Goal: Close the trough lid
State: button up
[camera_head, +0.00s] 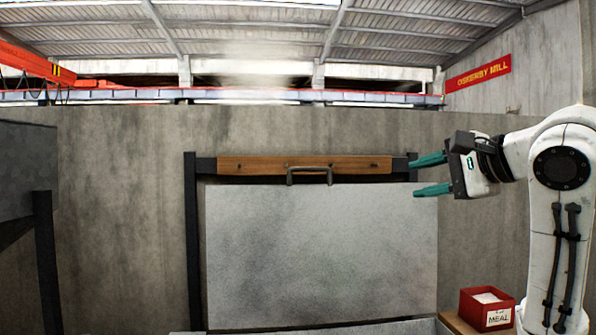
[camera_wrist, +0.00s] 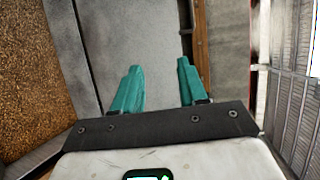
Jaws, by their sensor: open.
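The trough lid (camera_head: 320,255) is a large grey panel that stands upright, facing me, in the middle of the head view. A wooden strip (camera_head: 250,166) runs along its top and carries a dark bar handle (camera_head: 309,172). My gripper (camera_head: 425,175) is open and empty, with teal fingers pointing left, to the right of the handle at about its height. In the wrist view, my gripper (camera_wrist: 158,66) has grey surface beyond its fingers, and a wooden strip (camera_wrist: 201,45) runs just right of them.
Dark posts (camera_head: 193,240) flank the lid. Brown grain (camera_wrist: 30,75) fills the left of the wrist view. A red box labelled MEAL (camera_head: 487,309) sits on a wooden surface at lower right. A dark structure (camera_head: 28,170) stands at far left.

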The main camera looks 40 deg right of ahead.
aim_at(289, 255)
jog(key=i+l, duration=0.2)
jog(key=i, duration=0.3)
jog(key=i+l, duration=0.15)
jog(key=i, duration=0.35)
